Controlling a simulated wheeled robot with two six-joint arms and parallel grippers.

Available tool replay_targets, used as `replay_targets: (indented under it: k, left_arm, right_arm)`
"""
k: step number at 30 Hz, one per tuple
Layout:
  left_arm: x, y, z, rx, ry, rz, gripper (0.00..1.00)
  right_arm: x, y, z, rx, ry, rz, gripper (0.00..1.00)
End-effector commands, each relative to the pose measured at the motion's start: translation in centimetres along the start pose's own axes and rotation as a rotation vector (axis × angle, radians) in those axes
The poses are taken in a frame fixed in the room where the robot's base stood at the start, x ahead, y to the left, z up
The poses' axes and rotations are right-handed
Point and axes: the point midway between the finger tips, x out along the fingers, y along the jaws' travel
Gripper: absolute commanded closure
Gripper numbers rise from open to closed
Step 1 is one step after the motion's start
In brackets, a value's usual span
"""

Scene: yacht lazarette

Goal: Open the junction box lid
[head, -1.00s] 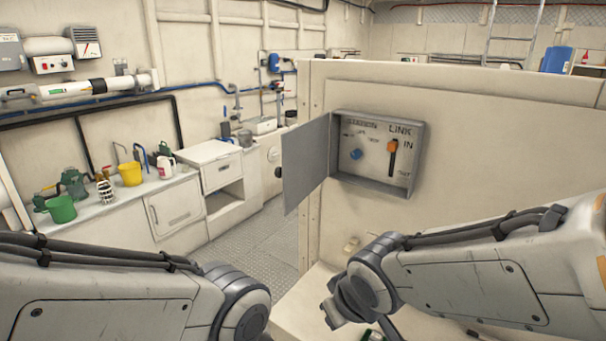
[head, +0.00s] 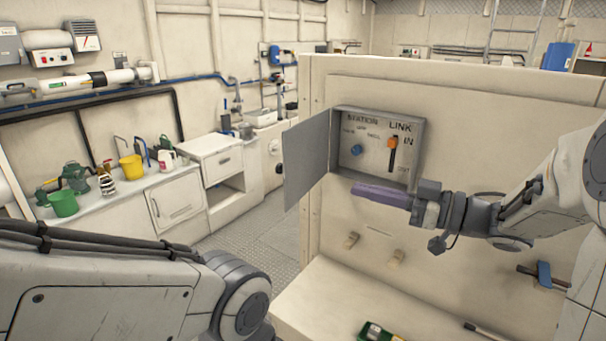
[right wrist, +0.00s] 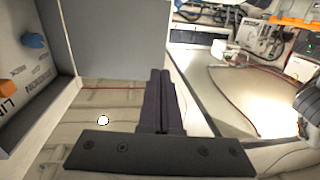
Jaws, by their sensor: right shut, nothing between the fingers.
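The grey junction box (head: 422,150) is fixed to the cream panel, with a blue knob (head: 357,151) and an orange slider (head: 392,143) inside. Its grey lid (head: 306,160) stands wide open, swung out to the left. My right gripper (head: 360,190), with dark purple fingers, is shut and empty just below the box, pointing left. In the right wrist view, the shut fingers (right wrist: 161,77) lie beside the open lid (right wrist: 120,35), apparently apart from it; the box (right wrist: 45,100) is at the left. My left gripper is out of view; only its arm shows.
A cream ledge (head: 310,290) lies below the panel, with a green item (head: 374,332) on it. Two small fittings (head: 352,240) and a blue-handled valve (head: 544,274) are on the panel. A counter with watering cans (head: 63,203) and a yellow bucket (head: 131,168) is at the left.

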Motion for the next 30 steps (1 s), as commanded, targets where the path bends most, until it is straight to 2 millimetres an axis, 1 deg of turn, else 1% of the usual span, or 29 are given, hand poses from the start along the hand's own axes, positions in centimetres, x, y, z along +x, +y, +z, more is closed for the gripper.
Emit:
replay_targets:
  k: [1, 4, 12, 15, 18, 21, 24, 30]
  left_arm:
    - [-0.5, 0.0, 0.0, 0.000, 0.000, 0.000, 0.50]
    - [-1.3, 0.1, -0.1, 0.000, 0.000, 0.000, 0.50]
    - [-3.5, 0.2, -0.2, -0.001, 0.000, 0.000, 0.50]
    - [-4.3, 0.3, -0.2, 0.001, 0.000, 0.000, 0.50]
    - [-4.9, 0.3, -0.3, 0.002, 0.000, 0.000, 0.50]
    - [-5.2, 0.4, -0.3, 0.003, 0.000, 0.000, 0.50]
    - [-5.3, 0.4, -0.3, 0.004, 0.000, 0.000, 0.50]
    - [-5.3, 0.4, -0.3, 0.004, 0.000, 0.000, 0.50]
  right_arm:
    - [0.8, -0.1, -0.2, 0.003, 0.000, -0.006, 1.00]
    - [2.8, -0.2, -0.4, 0.002, 0.000, -0.007, 1.00]
    - [8.7, -0.2, -0.4, 0.002, -0.002, -0.006, 1.00]
    - [10.4, -0.1, -0.4, 0.002, -0.002, -0.003, 1.00]
    - [11.7, -0.1, -0.3, 0.000, -0.002, -0.002, 1.00]
    - [12.6, -0.1, -0.2, 0.000, -0.001, 0.000, 1.00]
    - [13.0, -0.1, -0.1, -0.002, -0.002, 0.000, 1.00]
    - [13.1, 0.0, 0.0, -0.003, -0.001, 0.002, 1.00]
